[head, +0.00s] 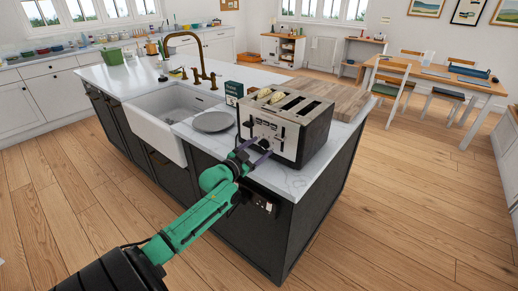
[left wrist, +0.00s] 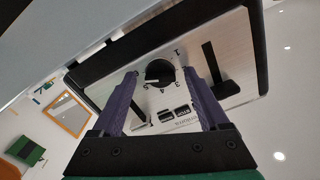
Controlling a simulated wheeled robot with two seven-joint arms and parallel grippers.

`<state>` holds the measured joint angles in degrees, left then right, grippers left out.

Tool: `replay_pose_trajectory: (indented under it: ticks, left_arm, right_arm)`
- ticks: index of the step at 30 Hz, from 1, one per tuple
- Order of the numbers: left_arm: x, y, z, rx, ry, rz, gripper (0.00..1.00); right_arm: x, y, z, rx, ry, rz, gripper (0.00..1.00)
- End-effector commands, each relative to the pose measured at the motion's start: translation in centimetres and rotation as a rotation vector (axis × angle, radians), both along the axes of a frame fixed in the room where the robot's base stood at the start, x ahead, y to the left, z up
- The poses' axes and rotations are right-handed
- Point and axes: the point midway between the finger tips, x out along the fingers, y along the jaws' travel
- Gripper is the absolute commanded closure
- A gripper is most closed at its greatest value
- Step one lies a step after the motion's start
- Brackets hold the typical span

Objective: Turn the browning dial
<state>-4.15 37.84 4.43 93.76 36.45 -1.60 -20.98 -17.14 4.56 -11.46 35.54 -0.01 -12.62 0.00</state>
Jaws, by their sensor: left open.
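The toaster (head: 316,128), silver with a dark side, stands on the white island counter. Black levers (left wrist: 214,62) and small buttons (left wrist: 174,114) are also on the panel. My left gripper (head: 259,151) is at the toaster's front, open. In the left wrist view its purple fingers (left wrist: 160,75) lie either side of the dial; I cannot tell whether they touch it. My right gripper is out of view.
A grey plate (head: 212,121) and a dark green box (head: 233,91) are beside the toaster, left of it. Further left are the white sink (head: 152,134) and brass tap (head: 194,60). A wooden board (head: 335,93) lies behind the toaster. Open floor surrounds the island.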

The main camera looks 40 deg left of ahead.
Motion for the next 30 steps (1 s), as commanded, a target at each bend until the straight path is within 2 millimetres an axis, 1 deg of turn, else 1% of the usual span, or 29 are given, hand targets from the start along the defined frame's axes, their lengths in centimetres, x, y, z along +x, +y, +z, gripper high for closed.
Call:
replay_pose_trajectory:
  ticks: [1, 2, 3, 5, 6, 7, 14, 20, 26, 30]
  left_arm:
    - [0.0, 0.0, 0.0, 0.000, 0.000, 0.000, 0.22]
    - [0.0, 0.0, 0.0, 0.000, 0.000, 0.000, 0.34]
    - [0.0, 0.0, 0.0, 0.000, 0.000, 0.000, 0.49]
    - [0.0, 0.0, 0.0, 0.000, 0.000, 0.000, 0.72]
    - [0.0, 0.0, 0.0, 0.000, 0.000, 0.000, 0.88]
    - [0.0, 0.0, 0.0, 0.000, 0.000, 0.000, 0.99]
    - [0.0, 0.0, 0.0, -0.010, -0.002, 0.001, 1.00]
    - [0.0, 0.0, 0.1, -0.069, -0.002, 0.000, 1.00]
    - [0.0, 0.0, 0.2, -0.193, -0.005, 0.000, 1.00]
    - [0.0, 0.0, 0.2, -0.308, -0.007, 0.000, 1.00]
  right_arm:
    - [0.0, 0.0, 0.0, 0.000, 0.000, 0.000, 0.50]
    - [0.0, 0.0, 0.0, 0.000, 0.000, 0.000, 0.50]
    - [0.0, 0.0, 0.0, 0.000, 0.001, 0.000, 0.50]
    - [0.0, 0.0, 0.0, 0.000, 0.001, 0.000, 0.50]
    - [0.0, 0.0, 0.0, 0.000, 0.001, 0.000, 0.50]
    - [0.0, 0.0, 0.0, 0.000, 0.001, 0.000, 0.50]
    - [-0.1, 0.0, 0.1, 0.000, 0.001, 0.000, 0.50]
    - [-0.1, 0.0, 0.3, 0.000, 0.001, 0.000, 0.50]
    - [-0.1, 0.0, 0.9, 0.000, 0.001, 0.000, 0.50]
    - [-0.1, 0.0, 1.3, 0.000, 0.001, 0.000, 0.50]
